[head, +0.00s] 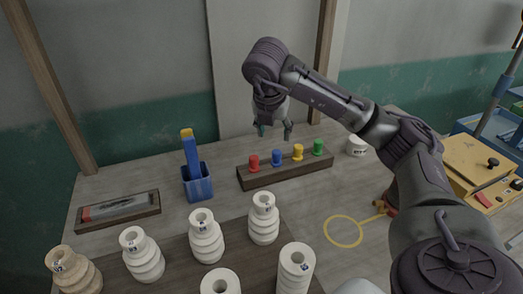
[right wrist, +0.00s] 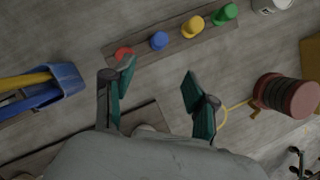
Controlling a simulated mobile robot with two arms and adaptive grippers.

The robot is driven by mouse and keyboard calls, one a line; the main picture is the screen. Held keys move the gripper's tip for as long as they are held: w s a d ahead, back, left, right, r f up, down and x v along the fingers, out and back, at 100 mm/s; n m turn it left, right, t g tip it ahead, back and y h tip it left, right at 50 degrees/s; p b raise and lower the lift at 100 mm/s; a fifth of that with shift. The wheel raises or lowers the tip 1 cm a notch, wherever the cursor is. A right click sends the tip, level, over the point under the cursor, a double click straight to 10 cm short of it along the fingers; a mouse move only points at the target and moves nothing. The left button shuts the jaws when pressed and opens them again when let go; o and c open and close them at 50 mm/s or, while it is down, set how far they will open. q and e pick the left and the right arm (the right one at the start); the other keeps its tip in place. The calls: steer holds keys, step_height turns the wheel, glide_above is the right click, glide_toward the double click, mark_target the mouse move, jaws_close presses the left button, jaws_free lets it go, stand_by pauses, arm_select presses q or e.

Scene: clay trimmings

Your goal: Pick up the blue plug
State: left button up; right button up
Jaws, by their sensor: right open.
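The blue plug (head: 277,158) stands upright in a dark wooden rack (head: 290,175) between a red plug (head: 253,163) and a yellow plug (head: 298,152). A green plug (head: 319,147) stands at the right end. My right gripper (head: 274,133) is open and empty, above the rack near the blue plug. In the right wrist view the blue plug (right wrist: 159,41) shows beyond the open fingers (right wrist: 155,85), apart from them. My left gripper is not in view.
A blue holder (head: 198,185) with upright blue and yellow items stands left of the rack. Several white ribbed pieces (head: 207,240) stand in front on a dark board. A white cup (head: 356,146) stands right of the rack. A yellow ring (head: 343,246) lies at the right.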

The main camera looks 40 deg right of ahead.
mark_target(276, 152)
steer(key=x, duration=0.7)
steer(key=shift+d+f+b, duration=0.15)
steer(key=shift+d+b, duration=0.15)
steer(key=shift+b, duration=0.05)
steer(key=shift+w+d+f, duration=0.15)
steer(key=shift+w+f, duration=0.1)
steer(key=shift+f, duration=0.2)
steer(key=shift+w+d+f+p, duration=0.1)
steer(key=shift+w+f+p, duration=0.05)
steer(key=shift+f+p, duration=0.15)
steer(key=p+x, duration=0.1)
steer(key=x, duration=0.3)
steer(key=shift+w+d+f, duration=0.1)
steer(key=shift+w, duration=0.15)
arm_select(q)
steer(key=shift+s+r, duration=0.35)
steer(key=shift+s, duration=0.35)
arm_select(e)
steer(key=shift+c, duration=0.4)
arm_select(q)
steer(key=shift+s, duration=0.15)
arm_select(e)
steer(key=c, duration=1)
